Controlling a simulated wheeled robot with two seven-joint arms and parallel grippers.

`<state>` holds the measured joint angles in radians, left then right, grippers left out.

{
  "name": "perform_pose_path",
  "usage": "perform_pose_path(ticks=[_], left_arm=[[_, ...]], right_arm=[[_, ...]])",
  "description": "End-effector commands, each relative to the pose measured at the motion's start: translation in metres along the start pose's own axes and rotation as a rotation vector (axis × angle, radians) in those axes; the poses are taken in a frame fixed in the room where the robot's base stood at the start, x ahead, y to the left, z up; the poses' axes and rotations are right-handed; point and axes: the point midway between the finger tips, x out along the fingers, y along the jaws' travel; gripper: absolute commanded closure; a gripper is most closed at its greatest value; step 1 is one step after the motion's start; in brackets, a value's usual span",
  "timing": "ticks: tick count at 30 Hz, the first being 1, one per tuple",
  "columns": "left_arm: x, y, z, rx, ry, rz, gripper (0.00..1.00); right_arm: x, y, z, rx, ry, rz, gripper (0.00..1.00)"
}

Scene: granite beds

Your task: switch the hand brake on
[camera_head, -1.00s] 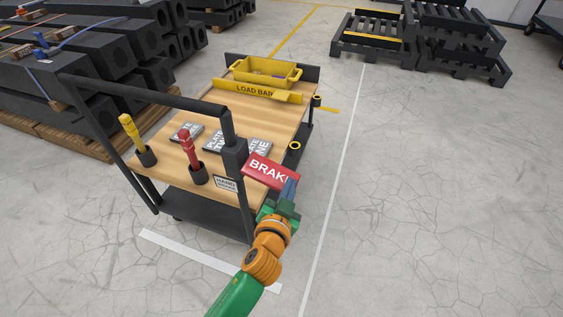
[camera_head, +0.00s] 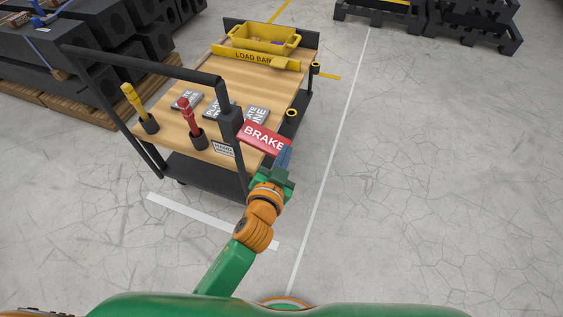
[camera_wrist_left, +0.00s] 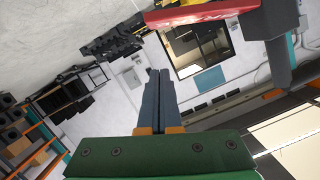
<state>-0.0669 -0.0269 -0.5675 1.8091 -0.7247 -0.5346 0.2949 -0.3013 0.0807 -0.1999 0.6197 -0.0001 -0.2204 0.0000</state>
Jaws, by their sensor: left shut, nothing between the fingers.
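The hand brake is a red paddle marked BRAKE (camera_head: 258,135), at the dark corner post of the cart's handle frame (camera_head: 229,118). It slants down to the right in the head view. My left gripper (camera_head: 285,153) is shut and empty, its blue-grey fingers at the right end of the paddle. I cannot tell whether they touch it. In the left wrist view the closed fingers (camera_wrist_left: 154,80) point away from the camera, and the red paddle (camera_wrist_left: 195,12) crosses the top, apart from them in the picture. My right gripper is not in view.
The wood-topped cart (camera_head: 250,78) carries a yellow load bar tray (camera_head: 263,38), grey plates (camera_head: 187,99), a yellow-handled tool (camera_head: 133,101) and a red-handled tool (camera_head: 188,114) in holders. Dark granite beams (camera_head: 85,75) lie at left. The floor right of the cart is clear.

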Motion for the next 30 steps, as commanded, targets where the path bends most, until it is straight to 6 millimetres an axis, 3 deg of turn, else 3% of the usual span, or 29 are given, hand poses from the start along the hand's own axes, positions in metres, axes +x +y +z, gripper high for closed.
perform_pose_path(ticks=[3, 9, 26, 28, 30], left_arm=[[-0.027, 0.001, 0.002, -0.002, -0.002, 0.002, 1.0], [-0.057, 0.0, 0.002, -0.001, 0.0, 0.001, 1.0], [-0.063, 0.0, 0.002, 0.0, -0.001, 0.001, 1.0], [-0.061, 0.005, 0.014, 0.007, -0.034, 0.02, 1.0], [-0.057, 0.019, 0.051, 0.019, -0.126, 0.071, 1.0]], right_arm=[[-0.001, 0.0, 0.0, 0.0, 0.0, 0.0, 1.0], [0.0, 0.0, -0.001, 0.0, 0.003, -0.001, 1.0], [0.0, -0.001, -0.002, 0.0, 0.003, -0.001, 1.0], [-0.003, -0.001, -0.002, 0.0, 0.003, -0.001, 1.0], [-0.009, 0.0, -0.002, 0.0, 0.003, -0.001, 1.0]])
